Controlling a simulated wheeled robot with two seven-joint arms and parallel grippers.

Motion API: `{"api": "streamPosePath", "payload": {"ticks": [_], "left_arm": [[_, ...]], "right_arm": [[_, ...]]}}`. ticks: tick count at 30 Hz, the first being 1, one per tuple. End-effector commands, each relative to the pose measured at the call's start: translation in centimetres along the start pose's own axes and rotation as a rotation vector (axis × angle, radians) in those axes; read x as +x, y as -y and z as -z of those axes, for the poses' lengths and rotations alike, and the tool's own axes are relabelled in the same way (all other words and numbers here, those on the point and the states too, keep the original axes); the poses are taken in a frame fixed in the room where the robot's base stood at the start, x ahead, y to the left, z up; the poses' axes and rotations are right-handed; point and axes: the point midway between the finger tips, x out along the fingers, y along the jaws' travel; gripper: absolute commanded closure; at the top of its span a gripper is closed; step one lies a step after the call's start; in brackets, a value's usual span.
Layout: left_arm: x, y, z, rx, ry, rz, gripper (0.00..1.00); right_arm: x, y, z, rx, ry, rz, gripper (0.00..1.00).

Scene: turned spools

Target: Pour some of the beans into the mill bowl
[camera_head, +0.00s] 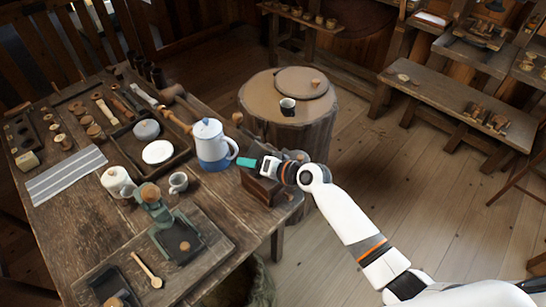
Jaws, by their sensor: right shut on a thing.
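A white and blue pot (210,142) with a lid and a side handle stands upright at the right part of the table. My right gripper (244,162), with teal fingertips, is at the pot's right side and shut on its handle. The closed fingers are small, so the exact grip is hard to see. A grey-green mill (157,213) stands nearer, left of the pot, with a round brownish bowl (150,192) on top. No loose beans can be made out clearly. My left gripper is out of view.
A dark tray (185,156) with round dishes lies behind. A wooden box (262,187) sits under my right wrist. A wooden spoon (147,270) lies at the front.

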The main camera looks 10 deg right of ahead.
Motion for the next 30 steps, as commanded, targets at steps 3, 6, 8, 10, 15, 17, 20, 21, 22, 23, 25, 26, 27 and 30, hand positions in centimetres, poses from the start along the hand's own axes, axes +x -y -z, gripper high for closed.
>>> {"api": "streamPosePath", "payload": {"ticks": [3,6,8,10,15,17,20,21,22,23,25,26,27,30], "left_arm": [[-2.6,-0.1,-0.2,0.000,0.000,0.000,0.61],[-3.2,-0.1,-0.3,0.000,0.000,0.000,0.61],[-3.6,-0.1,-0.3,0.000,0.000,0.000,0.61],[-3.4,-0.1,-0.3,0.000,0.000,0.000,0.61],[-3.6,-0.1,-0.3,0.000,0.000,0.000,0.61],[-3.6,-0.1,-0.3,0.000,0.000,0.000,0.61],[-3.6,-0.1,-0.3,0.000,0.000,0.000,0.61],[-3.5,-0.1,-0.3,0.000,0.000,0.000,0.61],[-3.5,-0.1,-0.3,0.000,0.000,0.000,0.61],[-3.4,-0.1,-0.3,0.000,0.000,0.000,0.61],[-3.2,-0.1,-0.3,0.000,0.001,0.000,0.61],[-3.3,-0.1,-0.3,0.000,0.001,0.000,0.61],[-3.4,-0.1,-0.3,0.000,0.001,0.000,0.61],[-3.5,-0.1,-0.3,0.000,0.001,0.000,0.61]], "right_arm": [[-0.8,-1.5,-1.3,-0.100,0.028,0.038,0.60],[-0.6,-1.3,-0.9,-0.195,0.051,0.077,0.60],[-0.5,-1.2,-0.7,-0.248,0.064,0.100,0.60],[0.1,-0.6,0.4,-0.300,0.076,0.122,0.60],[0.9,0.2,1.9,-0.423,0.109,0.174,0.60],[1.3,0.4,2.4,-0.465,0.120,0.191,0.60],[1.7,0.9,3.2,-0.534,0.138,0.220,0.60],[1.9,1.1,3.5,-0.562,0.144,0.232,0.60],[2.0,1.2,3.8,-0.583,0.149,0.240,0.60],[2.2,1.4,4.1,-0.602,0.154,0.248,0.60],[2.4,1.7,4.5,-0.646,0.166,0.267,0.60],[2.5,1.6,4.5,-0.665,0.171,0.274,0.60],[2.5,1.6,4.6,-0.688,0.177,0.284,0.60],[2.6,1.5,4.8,-0.737,0.188,0.305,0.60]]}}
